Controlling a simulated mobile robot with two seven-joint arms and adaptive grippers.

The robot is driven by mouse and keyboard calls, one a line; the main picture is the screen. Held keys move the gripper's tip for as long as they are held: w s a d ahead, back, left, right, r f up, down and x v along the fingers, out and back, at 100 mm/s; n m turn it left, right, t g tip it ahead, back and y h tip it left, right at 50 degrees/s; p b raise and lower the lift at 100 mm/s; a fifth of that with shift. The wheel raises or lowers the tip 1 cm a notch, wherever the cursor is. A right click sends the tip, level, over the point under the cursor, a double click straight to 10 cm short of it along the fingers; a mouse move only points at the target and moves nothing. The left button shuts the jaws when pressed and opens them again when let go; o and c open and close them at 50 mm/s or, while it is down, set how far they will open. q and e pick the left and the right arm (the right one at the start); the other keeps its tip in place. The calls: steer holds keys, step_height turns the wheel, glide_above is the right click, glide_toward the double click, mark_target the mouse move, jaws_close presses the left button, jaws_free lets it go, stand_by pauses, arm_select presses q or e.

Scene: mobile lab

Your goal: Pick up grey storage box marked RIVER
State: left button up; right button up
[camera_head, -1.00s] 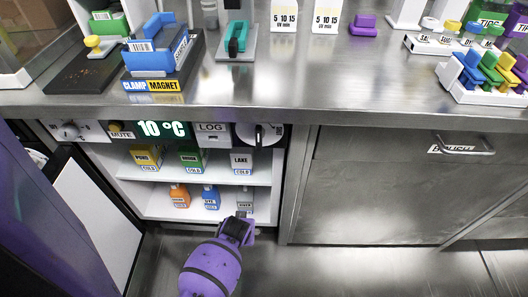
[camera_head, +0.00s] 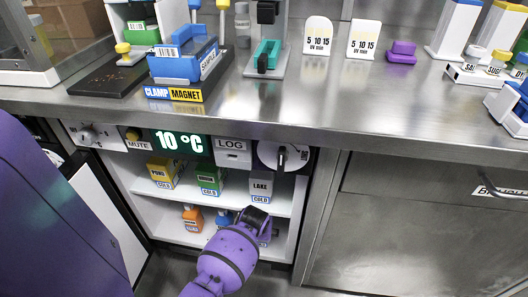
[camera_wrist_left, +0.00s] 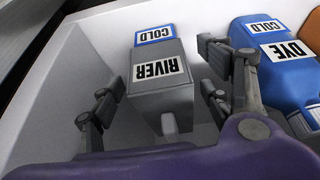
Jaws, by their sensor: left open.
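The grey storage box (camera_wrist_left: 158,88) marked RIVER, with a blue COLD label, shows in the left wrist view against the white inside of the compartment. In the head view, it is mostly hidden behind my left gripper (camera_head: 257,218), at the right end of the lower cold shelf. In the left wrist view, my left gripper (camera_wrist_left: 160,105) is open, with one finger on each side of the box. Whether either finger touches it is not clear. My right gripper is in neither view.
A blue DYE bottle (camera_wrist_left: 283,72) stands close beside one finger. The orange bottle (camera_head: 193,218) is further left on that shelf. The grey LAKE box (camera_head: 261,186), green box (camera_head: 209,180) and yellow POND box (camera_head: 164,172) stand on the shelf above. The steel counter (camera_head: 330,110) overhangs.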

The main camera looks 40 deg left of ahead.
arm_select(q)
step_height(320, 180, down, 3)
steer(key=shift+w+a+r+b, duration=0.1)
steer(key=shift+r+b, duration=0.05)
steer(key=shift+b, duration=0.25)
steer(key=shift+r, duration=0.15)
steer(key=c, duration=1.5)
